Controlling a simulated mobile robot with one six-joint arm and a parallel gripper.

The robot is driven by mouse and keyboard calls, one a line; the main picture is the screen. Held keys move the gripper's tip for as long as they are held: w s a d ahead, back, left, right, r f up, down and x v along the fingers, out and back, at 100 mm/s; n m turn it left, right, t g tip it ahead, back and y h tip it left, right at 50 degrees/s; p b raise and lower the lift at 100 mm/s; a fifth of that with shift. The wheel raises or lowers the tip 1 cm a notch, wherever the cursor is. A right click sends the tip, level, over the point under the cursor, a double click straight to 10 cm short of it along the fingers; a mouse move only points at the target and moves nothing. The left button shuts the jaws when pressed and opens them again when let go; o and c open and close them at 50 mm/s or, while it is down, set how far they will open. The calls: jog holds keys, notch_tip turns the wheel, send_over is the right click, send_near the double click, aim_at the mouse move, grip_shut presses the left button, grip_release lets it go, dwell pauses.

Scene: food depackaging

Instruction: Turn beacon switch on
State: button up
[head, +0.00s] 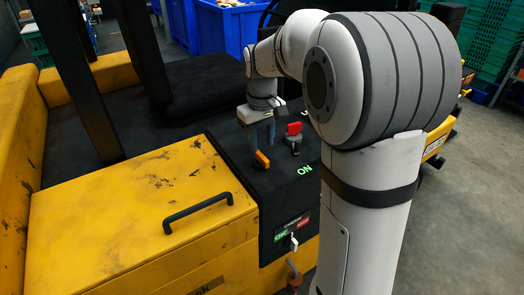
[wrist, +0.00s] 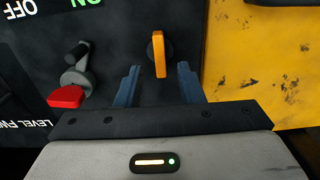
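An orange switch handle (head: 261,159) sits on the black control panel (head: 238,160); it also shows upright between my fingers in the wrist view (wrist: 159,55). My gripper (head: 262,140) is open, with its two blue fingers on either side of the orange handle and nothing clasped. In the wrist view the gripper (wrist: 159,78) has clear gaps to the handle. A small toggle (head: 294,243) sits on the panel's front face under green and red labels. No label reading "beacon" is legible, so I cannot tell which switch bears that name.
A red-tipped lever (head: 294,129) stands beside the orange handle, also near the left finger in the wrist view (wrist: 66,96). A green ON mark (head: 305,170) is on the panel. A yellow cover (head: 130,215) with a black handle (head: 197,212) lies to the left.

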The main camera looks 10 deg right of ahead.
aim_at(262, 155)
jog(key=shift+f, duration=2.35)
jog(key=shift+c, duration=0.2)
grip_shut()
